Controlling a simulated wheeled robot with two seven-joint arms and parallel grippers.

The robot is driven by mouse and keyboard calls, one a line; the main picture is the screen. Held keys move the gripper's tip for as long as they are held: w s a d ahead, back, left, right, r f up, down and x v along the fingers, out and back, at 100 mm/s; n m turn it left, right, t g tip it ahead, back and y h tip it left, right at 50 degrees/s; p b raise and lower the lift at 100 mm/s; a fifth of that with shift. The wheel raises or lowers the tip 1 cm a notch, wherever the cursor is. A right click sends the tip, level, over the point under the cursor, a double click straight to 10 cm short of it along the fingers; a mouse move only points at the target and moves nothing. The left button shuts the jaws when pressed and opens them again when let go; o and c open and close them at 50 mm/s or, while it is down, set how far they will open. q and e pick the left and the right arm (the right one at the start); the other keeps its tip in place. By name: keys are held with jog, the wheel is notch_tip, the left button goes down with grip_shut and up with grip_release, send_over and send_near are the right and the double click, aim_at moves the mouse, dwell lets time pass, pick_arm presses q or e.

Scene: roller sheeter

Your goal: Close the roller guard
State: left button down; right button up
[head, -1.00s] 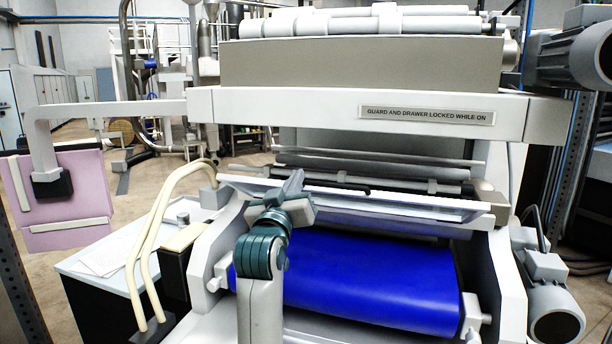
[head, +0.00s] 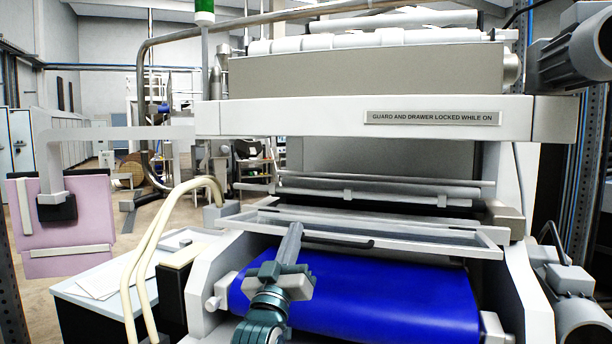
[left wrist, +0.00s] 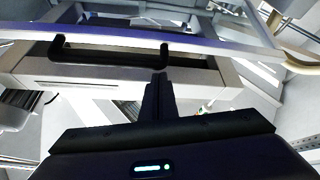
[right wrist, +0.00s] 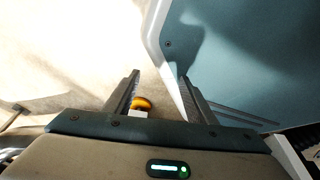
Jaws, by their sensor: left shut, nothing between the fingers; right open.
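The roller guard (head: 440,240) is a clear panel in a pale frame, lying at a shallow slant across the machine above the blue belt (head: 390,295). Its black handle (head: 345,243) is on the front edge and also shows in the left wrist view (left wrist: 110,58). My left gripper (head: 293,230) is shut and empty, its fingertips at the front edge near the handle's left end. In the left wrist view the fingers (left wrist: 158,82) are together just below one end of the handle; I cannot tell whether they touch. My right gripper (right wrist: 158,80) is open and empty, seen only in the right wrist view.
Cream hoses (head: 150,245) and a side table (head: 90,285) stand to the left. A pink panel (head: 95,215) hangs from an arm there. Motors flank the right side. A blue-grey panel (right wrist: 240,50) and a small orange object (right wrist: 142,103) are near my right gripper.

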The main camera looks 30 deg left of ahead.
pick_arm(q)
notch_tip(320, 180, down, 10)
jog(key=b, duration=0.4)
jog(key=shift+f+b, duration=0.2)
jog(key=shift+b, duration=0.1)
pick_arm(e)
jog(key=w+a+r+t, duration=0.2)
jog(key=w+a, duration=0.1)
jog(key=w, duration=0.4)
jog(key=w+a+r+t+y, duration=0.1)
jog(key=w+a+r+t, duration=0.1)
jog(key=w, duration=0.6)
jog(key=shift+a+r, duration=0.25)
jog(key=shift+a, duration=0.25)
pick_arm(q)
jog(key=shift+r, duration=0.15)
pick_arm(e)
jog(key=shift+s+d+r, duration=0.1)
jog(key=shift+s, duration=0.05)
